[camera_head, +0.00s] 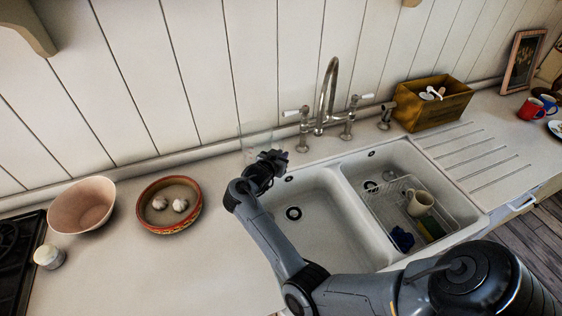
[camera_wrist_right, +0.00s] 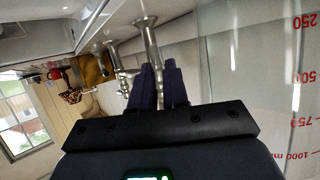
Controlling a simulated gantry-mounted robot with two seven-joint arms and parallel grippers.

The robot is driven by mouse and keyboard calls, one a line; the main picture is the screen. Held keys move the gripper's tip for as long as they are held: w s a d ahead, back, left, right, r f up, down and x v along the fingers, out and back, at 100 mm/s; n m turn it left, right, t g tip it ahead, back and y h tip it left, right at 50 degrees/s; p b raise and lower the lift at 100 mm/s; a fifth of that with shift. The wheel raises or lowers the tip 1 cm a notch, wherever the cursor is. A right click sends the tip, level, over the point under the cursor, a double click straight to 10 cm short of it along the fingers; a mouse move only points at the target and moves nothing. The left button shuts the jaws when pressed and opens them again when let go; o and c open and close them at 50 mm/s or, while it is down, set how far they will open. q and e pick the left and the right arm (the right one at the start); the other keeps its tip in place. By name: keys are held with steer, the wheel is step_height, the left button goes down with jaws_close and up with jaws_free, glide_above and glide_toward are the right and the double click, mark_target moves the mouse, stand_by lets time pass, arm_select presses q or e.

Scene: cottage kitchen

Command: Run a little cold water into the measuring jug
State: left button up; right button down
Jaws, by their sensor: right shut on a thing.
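The clear measuring jug (camera_head: 257,138) is at the back of the counter, left of the tap, and is hard to make out against the wall. Its wall with red marks (camera_wrist_right: 300,78) fills the right of the right wrist view. My right gripper (camera_head: 273,158) is shut on the jug; the exact grip is hard to see through the clear material. Its dark fingers (camera_wrist_right: 158,84) show close beside the jug wall. The chrome tap (camera_head: 325,98) arches at the back of the sink, with white-tipped levers on both sides. The jug is not under the spout. My left gripper is not in view.
The left sink basin (camera_head: 315,215) is empty. The right basin holds a wire rack (camera_head: 398,205) with a cream mug (camera_head: 420,202). A wooden box (camera_head: 432,103) stands right of the tap. A red-rimmed bowl (camera_head: 170,228) and a pink bowl (camera_head: 82,206) stand left.

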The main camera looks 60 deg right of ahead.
step_height(320, 180, down, 2)
steer(key=shift+f, duration=0.25)
steer(key=shift+f, duration=0.15)
steer(key=c, duration=1.1)
jaws_free()
